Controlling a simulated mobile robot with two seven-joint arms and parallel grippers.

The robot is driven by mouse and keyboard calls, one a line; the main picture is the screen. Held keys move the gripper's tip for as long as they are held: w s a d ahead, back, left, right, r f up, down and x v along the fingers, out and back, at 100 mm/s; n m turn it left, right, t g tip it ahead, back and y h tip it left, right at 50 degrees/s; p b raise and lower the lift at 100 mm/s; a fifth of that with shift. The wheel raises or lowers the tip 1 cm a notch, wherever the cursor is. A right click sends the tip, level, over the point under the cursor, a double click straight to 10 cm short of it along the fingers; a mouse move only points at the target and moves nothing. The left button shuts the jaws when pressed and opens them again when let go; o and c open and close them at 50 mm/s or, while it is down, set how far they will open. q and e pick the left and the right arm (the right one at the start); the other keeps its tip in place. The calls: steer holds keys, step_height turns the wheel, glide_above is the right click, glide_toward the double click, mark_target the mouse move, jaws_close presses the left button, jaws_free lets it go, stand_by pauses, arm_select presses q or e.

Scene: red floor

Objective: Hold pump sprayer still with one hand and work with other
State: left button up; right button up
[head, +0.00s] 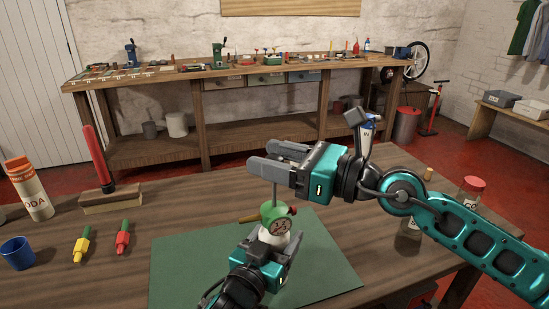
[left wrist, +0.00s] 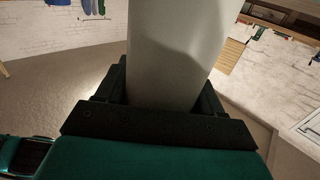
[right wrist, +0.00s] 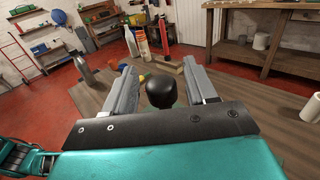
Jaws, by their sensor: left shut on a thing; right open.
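The pump sprayer stands on the green mat (head: 325,262), with a green top (head: 269,211), a round gauge (head: 281,226) and a thin rod rising from it. My left gripper (head: 270,246) is shut on its pale body, which fills the left wrist view (left wrist: 178,60). My right gripper (head: 273,160) is open at the rod's upper end. In the right wrist view, a black knob (right wrist: 160,91) stands between its spread fingers (right wrist: 162,95), with gaps visible on both sides. In the head view the knob is hidden behind the right gripper.
A red-handled brush (head: 98,165), an orange-capped bottle (head: 31,190), a blue cup (head: 17,253), and yellow (head: 82,245) and red (head: 123,238) small items sit on the table's left. A red-lidded jar (head: 470,192) is right, near my right arm. A workbench (head: 215,85) stands behind.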

steer(key=shift+f, duration=0.1)
steer(key=shift+s+d, duration=0.15)
steer(key=shift+d, duration=0.25)
steer(key=v, duration=1.1)
steer(key=shift+s, duration=0.15)
steer(key=x, duration=1.2)
steer(key=shift+f, duration=0.3)
jaws_close()
